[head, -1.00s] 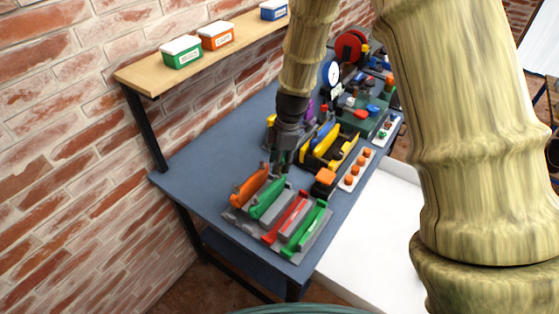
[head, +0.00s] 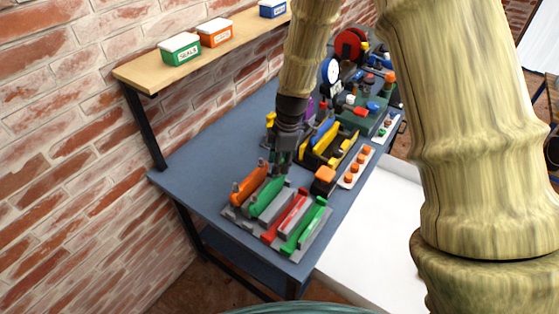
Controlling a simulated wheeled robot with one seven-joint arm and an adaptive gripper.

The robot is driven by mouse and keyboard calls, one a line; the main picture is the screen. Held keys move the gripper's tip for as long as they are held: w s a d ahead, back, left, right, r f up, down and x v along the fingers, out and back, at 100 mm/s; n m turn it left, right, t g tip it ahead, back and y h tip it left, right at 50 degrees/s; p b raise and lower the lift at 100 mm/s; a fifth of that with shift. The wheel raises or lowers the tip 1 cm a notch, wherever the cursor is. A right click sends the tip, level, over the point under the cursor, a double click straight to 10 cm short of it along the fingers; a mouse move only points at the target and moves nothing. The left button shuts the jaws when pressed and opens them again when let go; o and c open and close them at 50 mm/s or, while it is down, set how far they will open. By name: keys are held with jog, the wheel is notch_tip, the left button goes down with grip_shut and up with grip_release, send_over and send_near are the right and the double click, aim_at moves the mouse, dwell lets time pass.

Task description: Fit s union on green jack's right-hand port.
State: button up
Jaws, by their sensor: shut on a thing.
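My gripper (head: 281,164) points down over the front of the bench, at the far end of a long green piece (head: 268,197) in the front rack. It is shut on a small part, mostly hidden by the fingers, which I cannot identify as the s union. A second green piece (head: 304,226) lies at the right end of the rack. Farther back is a green block (head: 376,112) with red and blue knobs. I cannot tell which of these is the green jack, and its right-hand port is not distinct.
The rack also holds an orange piece (head: 249,184) and a red piece (head: 285,217). Close behind are an orange block (head: 324,178), a strip with orange knobs (head: 356,167) and a yellow-black holder (head: 330,148). The bench (head: 195,165) is clear on the left.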

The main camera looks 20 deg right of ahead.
jog(key=shift+f+b, duration=0.3)
jog(key=shift+f, duration=0.35)
jog(key=o, duration=1.5)
jog(key=shift+c, duration=0.2)
jog(key=shift+r+p, duration=2.7)
jog(key=shift+r, duration=1.35)
